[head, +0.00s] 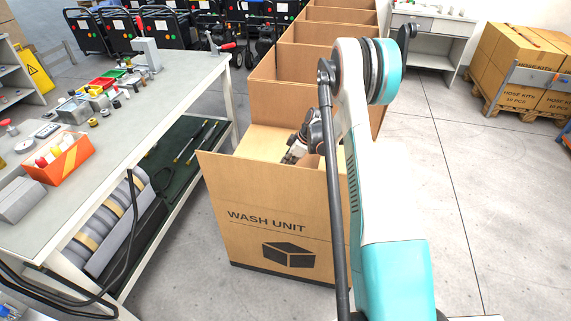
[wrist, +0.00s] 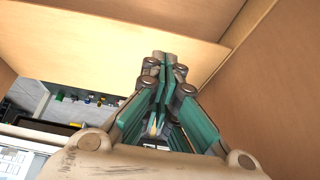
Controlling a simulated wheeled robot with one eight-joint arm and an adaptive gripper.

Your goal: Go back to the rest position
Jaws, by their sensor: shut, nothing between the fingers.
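My gripper (head: 290,155) shows in the head view at the end of my white and teal arm. It reaches down inside the front compartment of a cardboard box (head: 275,240) marked "WASH UNIT". Its fingers look small and partly hidden there. In the wrist view the gripper (wrist: 166,58) points at the tan cardboard walls, with its teal fingers together and nothing between them. Whether the fingertips touch the cardboard (wrist: 225,65) cannot be told.
A workbench (head: 165,95) with small parts and an orange bin (head: 60,160) stands left of the box. More open box compartments (head: 320,50) stretch behind. Stacked cartons on a pallet (head: 520,60) stand at the far right. The floor (head: 490,200) right of my arm is clear.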

